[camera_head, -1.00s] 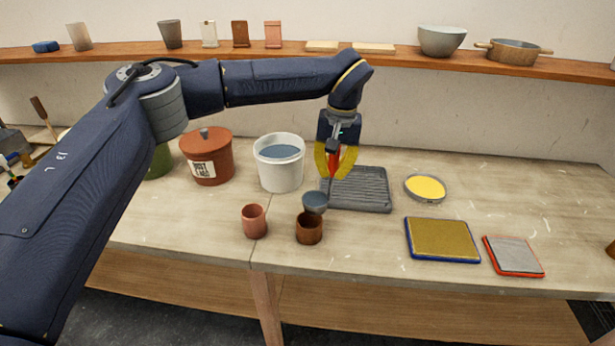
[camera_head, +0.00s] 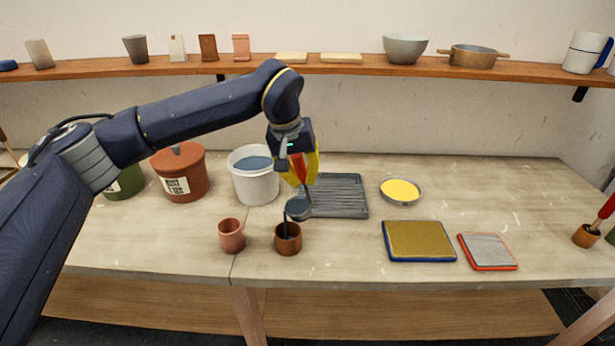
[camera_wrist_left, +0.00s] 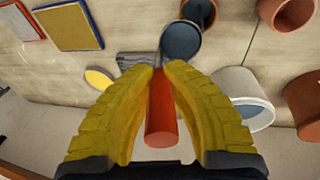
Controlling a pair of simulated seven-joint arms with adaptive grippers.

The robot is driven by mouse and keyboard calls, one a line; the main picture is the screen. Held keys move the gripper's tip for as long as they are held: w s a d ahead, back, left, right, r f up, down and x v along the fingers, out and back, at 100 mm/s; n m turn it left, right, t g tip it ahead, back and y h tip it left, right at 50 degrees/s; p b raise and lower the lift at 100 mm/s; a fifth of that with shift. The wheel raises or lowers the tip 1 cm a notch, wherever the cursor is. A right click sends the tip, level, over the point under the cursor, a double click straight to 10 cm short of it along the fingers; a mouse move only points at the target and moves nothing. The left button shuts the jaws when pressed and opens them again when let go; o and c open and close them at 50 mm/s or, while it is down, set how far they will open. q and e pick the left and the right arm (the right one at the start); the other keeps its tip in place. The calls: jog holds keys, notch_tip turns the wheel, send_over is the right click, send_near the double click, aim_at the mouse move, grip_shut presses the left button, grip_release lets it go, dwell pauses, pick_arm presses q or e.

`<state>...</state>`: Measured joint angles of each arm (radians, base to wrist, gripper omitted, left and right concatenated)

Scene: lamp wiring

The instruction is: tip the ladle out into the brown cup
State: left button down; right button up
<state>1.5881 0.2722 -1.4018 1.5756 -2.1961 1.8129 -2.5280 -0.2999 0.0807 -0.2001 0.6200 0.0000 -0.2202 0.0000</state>
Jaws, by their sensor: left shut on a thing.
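My left gripper (camera_head: 301,180) has yellow fingers shut on the red handle of the ladle (camera_head: 298,208). The handle also shows between the fingertips in the left wrist view (camera_wrist_left: 160,108). The ladle's grey bowl is tilted just above the brown cup (camera_head: 288,243), at its far rim. A dark blue-grey stream runs from the bowl down into the cup. In the left wrist view the brown cup (camera_wrist_left: 207,12) shows partly behind the ladle bowl (camera_wrist_left: 181,40). The cup stands upright on the table. My right gripper is not in view.
A pink cup (camera_head: 232,238) stands close left of the brown cup. A white bucket (camera_head: 256,186) of blue-grey liquid and a lidded red-brown pot (camera_head: 184,180) stand behind. A grey ribbed tray (camera_head: 345,207) lies behind the ladle.

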pick_arm(q)
jog(key=s+a+f+t+h, duration=0.2)
jog(key=a+f+h, duration=0.1)
jog(key=a+h, duration=0.2)
jog(key=s+a+f+t+h, duration=0.2)
jog(key=a+f+t+h, duration=0.1)
jog(key=a+h, duration=0.3)
jog(key=shift+s+a+f+h, duration=0.25)
jog(key=shift+s+h, duration=0.15)
jog(key=shift+h, duration=0.2)
dwell(1.5)
dwell(0.3)
dwell(2.2)
jog(key=w+d+r+g+y, duration=0.1)
jog(key=d+r+y, duration=0.1)
jog(key=d+y, duration=0.2)
jog(key=w+d+r+g+y, duration=0.2)
jog(key=d+y, duration=0.2)
jog(key=y, duration=0.1)
jog(key=w+d+r+g+y, duration=0.2)
jog(key=d+y, duration=0.2)
jog(key=d, duration=0.1)
jog(key=shift+w+r+y, duration=0.1)
jog(key=shift+w+y, duration=0.1)
jog(key=shift+y, duration=0.1)
jog(key=shift+w+d+f+g+y, duration=0.3)
jog(key=shift+d+f+g+y, duration=0.25)
jog(key=shift+y, duration=0.35)
